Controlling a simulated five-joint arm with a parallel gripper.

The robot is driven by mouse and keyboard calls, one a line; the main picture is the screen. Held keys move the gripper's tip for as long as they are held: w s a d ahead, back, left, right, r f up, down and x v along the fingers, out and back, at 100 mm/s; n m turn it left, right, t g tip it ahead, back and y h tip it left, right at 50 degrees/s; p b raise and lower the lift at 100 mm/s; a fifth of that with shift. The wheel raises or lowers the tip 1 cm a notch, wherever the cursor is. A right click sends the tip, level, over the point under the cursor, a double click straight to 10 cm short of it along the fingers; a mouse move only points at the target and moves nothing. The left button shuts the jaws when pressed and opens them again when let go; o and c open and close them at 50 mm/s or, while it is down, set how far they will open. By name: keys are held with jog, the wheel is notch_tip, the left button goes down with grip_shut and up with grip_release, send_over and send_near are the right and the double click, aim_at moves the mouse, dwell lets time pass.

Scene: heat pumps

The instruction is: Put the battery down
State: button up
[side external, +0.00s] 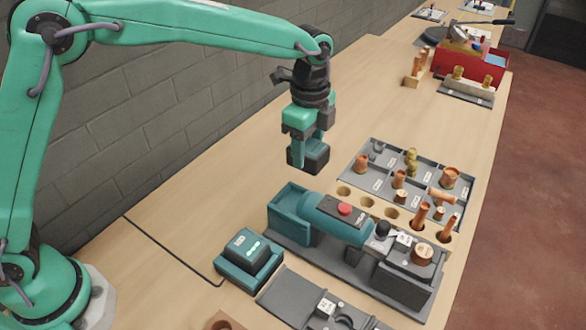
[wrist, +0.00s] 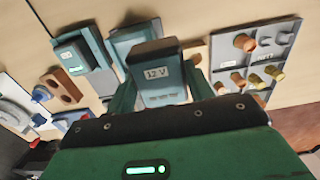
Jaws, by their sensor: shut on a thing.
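My gripper (side external: 307,135) is shut on a battery (side external: 309,156), a teal block with a dark grey end, held above the bench. In the wrist view the battery (wrist: 160,75) carries a "12 V" label and sits between the teal fingers. Below it in the side view, a teal tool with a red button (side external: 345,209) lies on a dark base. An open teal holder (side external: 285,208) stands at the base's left end. A second, similar teal and dark block (side external: 246,249) with a green light sits in a charger-like dock (side external: 262,271) to the left.
A grey compartment tray (side external: 425,170) holds several copper and brass fittings at right. Copper pieces stand in bench holes (side external: 367,201) between tray and tool. A grey panel (side external: 300,300) lies in front. A red toolbox (side external: 470,62) stands farther back. Bare bench (side external: 215,190) lies near the wall.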

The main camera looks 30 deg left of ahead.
jog(key=shift+w+a+f, duration=0.55)
jog(key=shift+w+f, duration=0.7)
jog(key=shift+f, duration=0.6)
jog(key=shift+w+a+f, duration=0.5)
jog(key=shift+w+f, duration=0.75)
jog(key=shift+f, duration=0.55)
jog(key=shift+w+a+f, duration=0.55)
jog(key=shift+w+f, duration=0.7)
jog(key=shift+f, duration=0.6)
jog(key=shift+f, duration=0.1)
jog(key=shift+f, duration=1.8)
jog(key=shift+f, duration=0.1)
jog(key=o, duration=1.2)
